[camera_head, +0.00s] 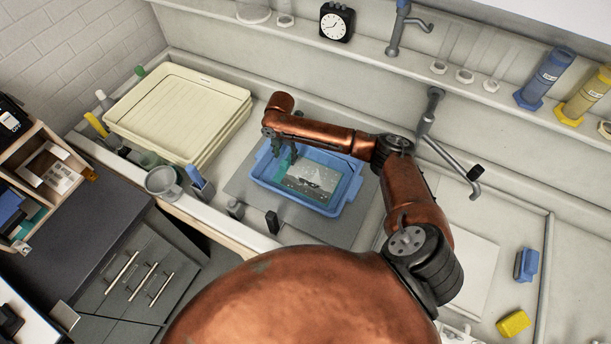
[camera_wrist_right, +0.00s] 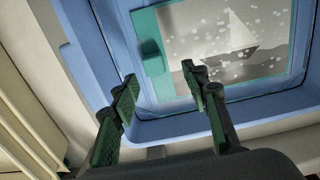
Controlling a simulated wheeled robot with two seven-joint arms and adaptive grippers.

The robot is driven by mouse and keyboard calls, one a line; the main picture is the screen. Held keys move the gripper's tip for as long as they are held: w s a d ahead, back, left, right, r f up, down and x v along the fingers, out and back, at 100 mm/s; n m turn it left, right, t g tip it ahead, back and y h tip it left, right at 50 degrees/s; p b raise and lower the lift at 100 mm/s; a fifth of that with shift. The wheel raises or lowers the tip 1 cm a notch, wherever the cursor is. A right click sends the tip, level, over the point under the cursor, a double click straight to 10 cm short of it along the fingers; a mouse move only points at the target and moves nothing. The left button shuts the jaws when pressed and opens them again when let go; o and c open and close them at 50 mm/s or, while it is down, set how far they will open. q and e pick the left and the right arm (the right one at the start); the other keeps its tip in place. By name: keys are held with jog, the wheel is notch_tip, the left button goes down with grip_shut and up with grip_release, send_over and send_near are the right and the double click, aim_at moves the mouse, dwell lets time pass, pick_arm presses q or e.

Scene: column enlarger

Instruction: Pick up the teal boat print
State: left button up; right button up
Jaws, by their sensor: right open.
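The teal boat print (camera_head: 313,179) lies inside the blue tray (camera_head: 348,194). In the right wrist view the print (camera_wrist_right: 225,50) shows a pale sailboat, white specks and a teal border, with a teal tab-like piece at its left edge. My right gripper (camera_head: 284,152) is over the left end of the blue tray. In the right wrist view its two green-padded fingers (camera_wrist_right: 163,98) are apart with nothing between them, in front of the tray's near wall and the print's lower left corner. My left gripper is not in view.
A stack of cream trays (camera_head: 180,105) stands left of the blue tray. A metal jug (camera_head: 162,182) is on the sink's front edge. A faucet (camera_head: 430,110) rises behind. A yellow sponge (camera_head: 513,324) and a blue brush-like item (camera_head: 527,265) lie at the right.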

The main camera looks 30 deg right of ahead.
aim_at(284, 163)
jog(key=f, duration=0.2)
jog(key=w+f, duration=0.1)
jog(key=shift+a+f, duration=0.25)
jog(key=shift+f, duration=0.15)
jog(key=shift+w+f, duration=0.25)
jog(key=shift+f, duration=0.4)
jog(key=shift+s+d, duration=0.1)
jog(key=shift+s, duration=0.25)
jog(key=shift+w, duration=0.15)
jog(key=c, duration=0.9)
grip_shut()
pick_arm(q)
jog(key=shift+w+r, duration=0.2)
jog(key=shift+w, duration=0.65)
pick_arm(e)
jog(key=shift+r, duration=0.15)
